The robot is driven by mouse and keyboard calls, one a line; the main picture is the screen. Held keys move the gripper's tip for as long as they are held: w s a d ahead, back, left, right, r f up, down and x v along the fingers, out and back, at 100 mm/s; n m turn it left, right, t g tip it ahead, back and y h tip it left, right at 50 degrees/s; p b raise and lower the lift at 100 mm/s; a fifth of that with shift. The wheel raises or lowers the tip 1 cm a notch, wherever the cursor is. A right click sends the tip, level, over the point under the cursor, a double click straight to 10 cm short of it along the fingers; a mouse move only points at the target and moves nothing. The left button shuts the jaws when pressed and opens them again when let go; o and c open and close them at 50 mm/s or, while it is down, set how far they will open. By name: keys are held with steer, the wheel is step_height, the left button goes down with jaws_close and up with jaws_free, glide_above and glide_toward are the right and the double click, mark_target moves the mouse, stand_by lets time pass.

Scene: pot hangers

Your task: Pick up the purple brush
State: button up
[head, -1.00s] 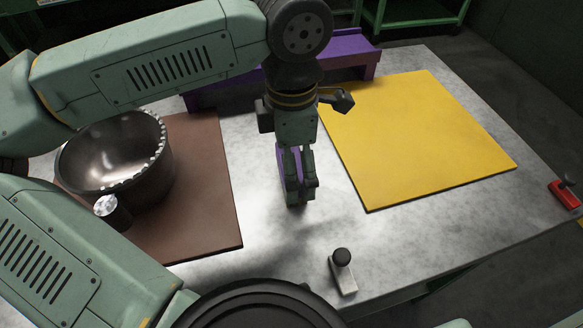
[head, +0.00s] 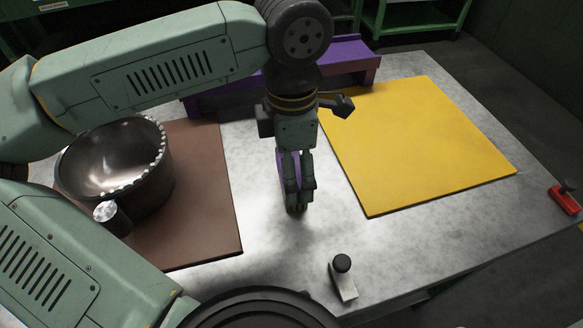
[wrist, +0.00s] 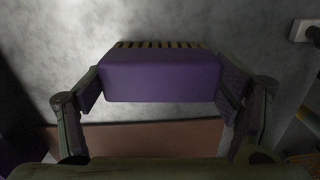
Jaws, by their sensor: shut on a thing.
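The purple brush (wrist: 160,76) is a block with a row of bristles along its far edge in the wrist view. It spans the gap between the two fingers of my gripper (wrist: 160,85), which are shut on its two ends. In the head view my gripper (head: 297,190) points down over the bare grey table between the brown and yellow boards. A sliver of the brush (head: 285,172) shows at its left side there. The rest of the brush is hidden by the fingers. I cannot tell whether it touches the table.
A dark pot (head: 118,165) stands on the brown board (head: 205,195) at left. A yellow board (head: 420,140) lies at right. A small block with a black knob (head: 343,277) stands in front. A purple rack (head: 345,60) is behind my arm, and a red-based object (head: 563,198) is far right.

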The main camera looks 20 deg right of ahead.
steer(key=shift+r, duration=0.6)
step_height(320, 180, up, 2)
steer(key=shift+s+r+b, duration=0.1)
steer(key=shift+s+b, duration=0.05)
steer(key=shift+b, duration=0.3)
steer(key=s+a+b, duration=0.1)
steer(key=s+a, duration=0.1)
steer(key=s, duration=0.5)
steer(key=s+a+r+b, duration=0.1)
steer(key=s, duration=0.7)
steer(key=shift+s+a+r, duration=0.2)
steer(key=shift+a, duration=0.15)
steer(key=o, duration=0.6)
steer(key=shift+w+r, duration=0.1)
steer(key=c, duration=0.8)
